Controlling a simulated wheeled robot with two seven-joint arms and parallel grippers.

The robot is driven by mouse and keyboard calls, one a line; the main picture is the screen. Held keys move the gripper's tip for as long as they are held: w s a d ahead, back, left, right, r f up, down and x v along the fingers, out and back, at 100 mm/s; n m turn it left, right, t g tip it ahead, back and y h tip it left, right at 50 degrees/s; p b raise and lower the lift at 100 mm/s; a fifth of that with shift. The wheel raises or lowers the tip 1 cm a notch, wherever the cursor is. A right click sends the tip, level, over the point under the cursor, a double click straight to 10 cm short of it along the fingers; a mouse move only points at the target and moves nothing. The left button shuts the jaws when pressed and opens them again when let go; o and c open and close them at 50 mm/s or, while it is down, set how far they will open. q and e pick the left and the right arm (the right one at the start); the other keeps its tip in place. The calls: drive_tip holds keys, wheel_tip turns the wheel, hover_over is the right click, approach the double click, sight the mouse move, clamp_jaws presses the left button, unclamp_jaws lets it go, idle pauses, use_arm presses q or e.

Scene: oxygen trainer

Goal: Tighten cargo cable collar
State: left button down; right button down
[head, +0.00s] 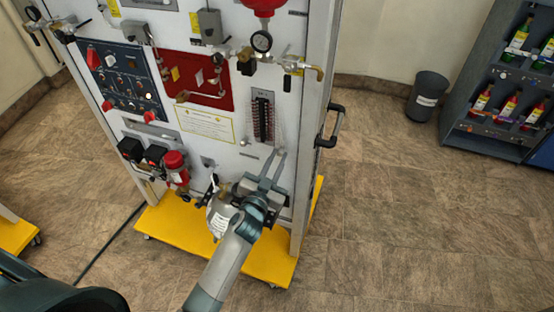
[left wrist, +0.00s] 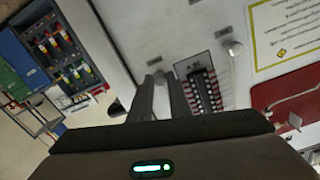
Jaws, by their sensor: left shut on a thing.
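The white trainer panel (head: 250,150) stands upright in the head view. My left gripper (head: 275,156) reaches up to its lower right front, just below a dark strip with rows of red-and-white marks (head: 263,120). Its two fingers are close together and shut on a small grey part at their tips. The fingers (left wrist: 160,78) hide most of that part, and I cannot clearly make out a collar or its thread. In the left wrist view the marked strip (left wrist: 204,90) is just right of the fingertips. My right gripper is not in view.
A red-capped valve (head: 176,167) and a silver cylinder (head: 219,216) are left of my left gripper. A black handle (head: 330,126) juts from the panel's right side. The yellow base (head: 270,262) lies below. A bin (head: 427,96) and bottle shelf (head: 500,110) stand right; floor between is clear.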

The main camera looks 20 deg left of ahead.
use_arm(q)
drive_tip(key=shift+m, duration=1.4)
drive_tip(key=m, duration=0.3)
drive_tip(key=shift+m, duration=0.3)
drive_tip(key=m, duration=0.3)
drive_tip(key=shift+m+b, duration=0.3)
drive_tip(key=shift+b, duration=0.05)
drive_tip(key=m, duration=0.3)
drive_tip(key=shift+m, duration=0.3)
drive_tip(key=m, duration=0.5)
drive_tip(key=shift+m, duration=0.3)
drive_tip(key=m+p, duration=0.1)
drive_tip(key=m, duration=0.3)
drive_tip(key=shift+f+m, duration=0.1)
drive_tip(key=shift+m, duration=0.3)
